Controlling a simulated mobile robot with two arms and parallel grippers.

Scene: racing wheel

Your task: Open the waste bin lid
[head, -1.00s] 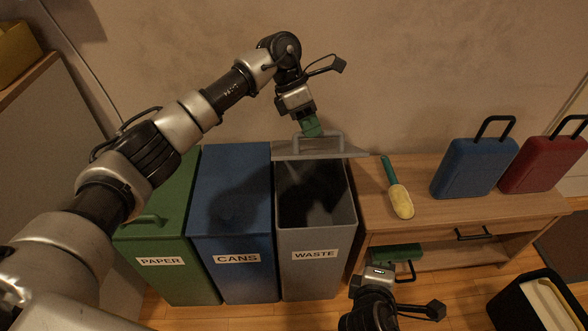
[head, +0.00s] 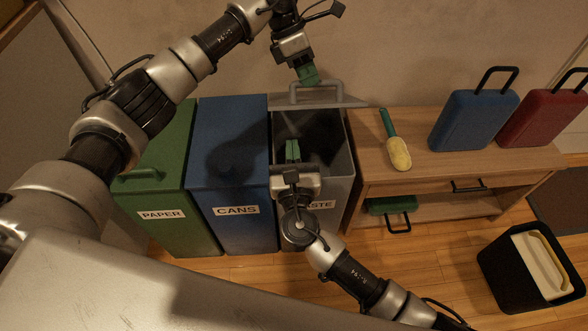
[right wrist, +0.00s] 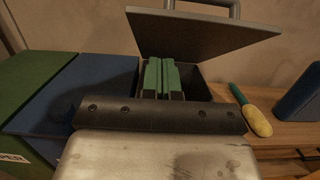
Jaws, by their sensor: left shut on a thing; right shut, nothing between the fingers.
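The grey waste bin (head: 341,190) stands with its mouth uncovered and dark inside. Its grey lid (head: 350,102) is tilted up at the back against the wall side. In the right wrist view the raised lid (right wrist: 205,38) stands over the bin's opening. My right gripper (head: 292,150) is over the bin's mouth, green fingers together and empty, pointing toward the lid. The fingers also show in the right wrist view (right wrist: 162,65), below the lid's edge. My right arm hides part of the WASTE label.
The blue cans bin (head: 235,190) and green paper bin (head: 165,205) stand closed at the left. A wooden bench (head: 430,150) at the right bears a yellow scoop with green handle (head: 398,152), a blue case (head: 473,120) and a red case (head: 545,118). A black bin (head: 510,285) stands on the floor.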

